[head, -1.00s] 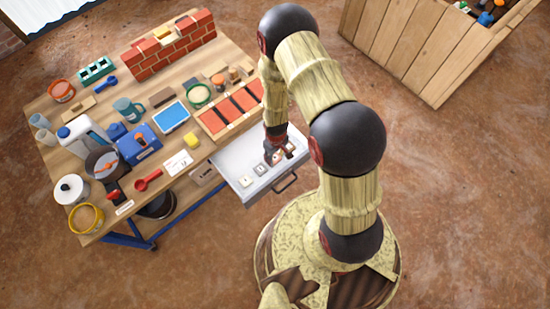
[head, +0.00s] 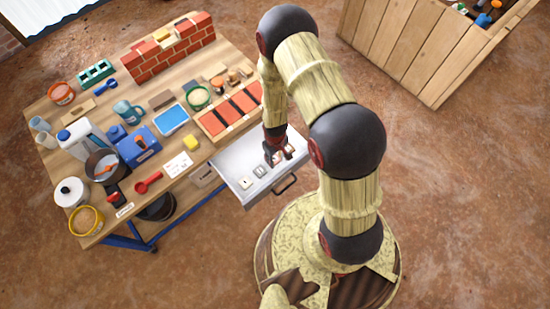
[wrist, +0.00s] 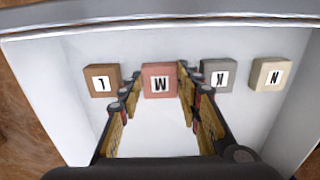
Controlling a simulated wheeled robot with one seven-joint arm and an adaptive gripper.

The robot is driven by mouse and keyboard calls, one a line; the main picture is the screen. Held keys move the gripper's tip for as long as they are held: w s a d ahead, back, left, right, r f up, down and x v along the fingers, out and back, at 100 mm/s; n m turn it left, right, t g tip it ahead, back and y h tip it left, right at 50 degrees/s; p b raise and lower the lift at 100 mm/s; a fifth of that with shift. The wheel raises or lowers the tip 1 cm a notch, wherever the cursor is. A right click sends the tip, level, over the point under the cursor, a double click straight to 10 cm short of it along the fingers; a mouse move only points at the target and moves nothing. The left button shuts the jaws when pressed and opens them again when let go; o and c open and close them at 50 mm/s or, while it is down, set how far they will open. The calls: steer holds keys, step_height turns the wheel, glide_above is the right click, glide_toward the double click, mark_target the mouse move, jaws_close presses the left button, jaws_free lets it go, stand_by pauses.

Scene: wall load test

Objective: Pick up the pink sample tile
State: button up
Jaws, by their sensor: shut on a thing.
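The pink sample tile (wrist: 160,81) lies in the open white drawer (head: 226,165), in a row of tiles, and bears a letter label. My gripper (wrist: 158,90) is shut on it, with one finger at each side of the tile. In the head view my gripper (head: 276,156) reaches down into the drawer, and its fingers hide most of the pink tile. I cannot tell whether the tile is clear of the drawer floor.
A brown tile (wrist: 102,81) lies left of the pink one; a grey tile (wrist: 219,77) and a cream tile (wrist: 271,74) lie to its right. The drawer walls stand close around. The workbench (head: 222,72) above is crowded with tools, tubs and a small brick wall (head: 172,52).

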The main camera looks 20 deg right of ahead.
step_height(320, 180, up, 3)
steer(key=shift+f+p, duration=0.1)
steer(key=shift+p, duration=0.65)
steer(key=s+a+r+p, duration=0.1)
steer(key=s+r+p, duration=0.1)
steer(key=s+r, duration=0.2)
steer(key=s+a+r+p, duration=0.1)
steer(key=s+r+p, duration=0.2)
steer(key=s, duration=0.6)
steer(key=shift+s+a+r, duration=0.35)
steer(key=shift+s+r, duration=0.05)
steer(key=shift+r, duration=0.8)
steer(key=o, duration=0.6)
steer(key=shift+c, duration=1.1)
